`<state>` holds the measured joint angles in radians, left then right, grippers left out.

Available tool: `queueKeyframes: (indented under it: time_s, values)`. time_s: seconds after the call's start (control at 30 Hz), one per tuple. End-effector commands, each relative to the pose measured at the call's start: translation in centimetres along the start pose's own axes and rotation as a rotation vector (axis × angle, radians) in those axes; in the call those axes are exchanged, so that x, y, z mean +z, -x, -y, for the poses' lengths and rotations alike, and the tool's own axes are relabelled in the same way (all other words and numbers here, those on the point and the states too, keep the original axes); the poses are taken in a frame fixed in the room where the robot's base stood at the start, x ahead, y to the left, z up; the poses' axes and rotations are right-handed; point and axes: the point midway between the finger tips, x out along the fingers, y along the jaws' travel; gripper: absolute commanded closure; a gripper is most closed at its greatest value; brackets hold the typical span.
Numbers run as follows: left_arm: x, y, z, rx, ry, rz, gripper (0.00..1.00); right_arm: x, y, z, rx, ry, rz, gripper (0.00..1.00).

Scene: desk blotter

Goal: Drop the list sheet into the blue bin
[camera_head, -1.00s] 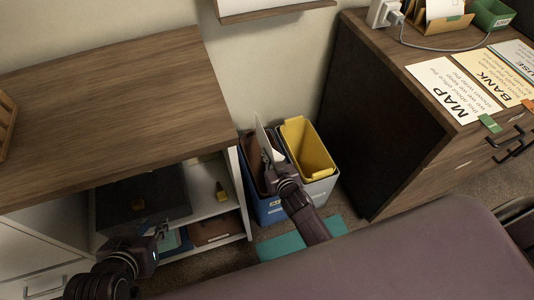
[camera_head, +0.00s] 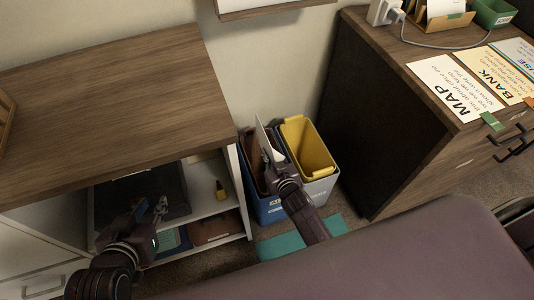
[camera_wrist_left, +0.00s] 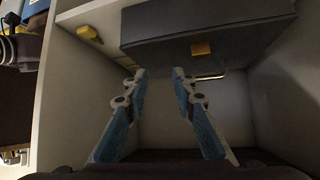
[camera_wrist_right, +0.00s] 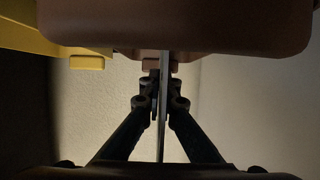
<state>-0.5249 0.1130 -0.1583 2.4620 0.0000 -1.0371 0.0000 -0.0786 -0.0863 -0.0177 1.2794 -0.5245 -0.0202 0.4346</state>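The white list sheet (camera_head: 262,136) stands upright, nearly edge-on, over the blue bin (camera_head: 269,212). My right gripper (camera_head: 270,163) is at the bin's mouth and is shut on the sheet, which shows as a thin line between the fingers (camera_wrist_right: 160,96) in the right wrist view. The sheet's lower part is hidden in the head view. A brown thing (camera_head: 252,153) shows at the bin's left side. My left gripper (camera_head: 160,206) is open and empty at the cabinet opening; its fingers are apart (camera_wrist_left: 159,78) in the left wrist view.
A yellow bin (camera_head: 308,148) stands right beside the blue one. A wooden cabinet (camera_head: 110,85) is at left, with a dark box (camera_wrist_left: 205,35) bearing a yellow tab. A dark-sided desk (camera_head: 365,110) is at right. A teal mat (camera_head: 283,246) lies on the floor.

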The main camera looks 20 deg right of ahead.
Motion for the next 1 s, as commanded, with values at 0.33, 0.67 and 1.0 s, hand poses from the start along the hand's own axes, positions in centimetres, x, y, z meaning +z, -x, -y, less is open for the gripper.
queueKeyframes:
  time_s: [0.33, 0.67, 1.0]
  values:
    - [-1.1, -0.2, -0.2, 0.005, -0.004, -0.055, 0.75, 0.3, -0.1, 0.0, 0.0, 0.0, 0.0, 1.0]
    - [-2.3, -0.3, -0.5, 0.01, -0.005, -0.106, 0.75, 0.5, -0.2, 0.0, 0.0, 0.0, 0.0, 1.0]
    - [-3.7, -0.3, -0.6, 0.013, -0.006, -0.163, 0.75, 0.8, -0.3, 0.0, 0.0, -0.001, 0.0, 1.0]
